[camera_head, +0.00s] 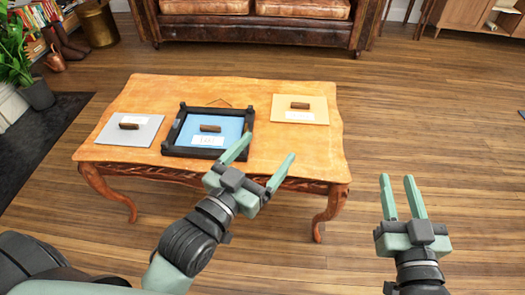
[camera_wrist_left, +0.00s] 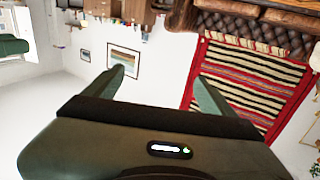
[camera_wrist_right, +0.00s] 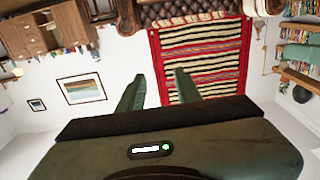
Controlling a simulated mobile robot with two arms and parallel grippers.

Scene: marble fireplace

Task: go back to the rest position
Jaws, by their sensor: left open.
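My left gripper (camera_head: 270,146) is open and empty, in front of the table's near right part in the head view. Its fingers stand wide apart in the left wrist view (camera_wrist_left: 160,73). My right gripper (camera_head: 397,178) is over the floor to the right of the table. Its fingers are parallel with a narrower, empty gap between them, also seen in the right wrist view (camera_wrist_right: 159,74). Neither gripper holds anything.
A wooden table (camera_head: 240,95) bears a grey panel (camera_head: 110,134), a blue panel in a black frame (camera_head: 175,131) and a tan panel (camera_head: 315,117), each with a small brown block. A leather sofa (camera_head: 250,30) stands behind.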

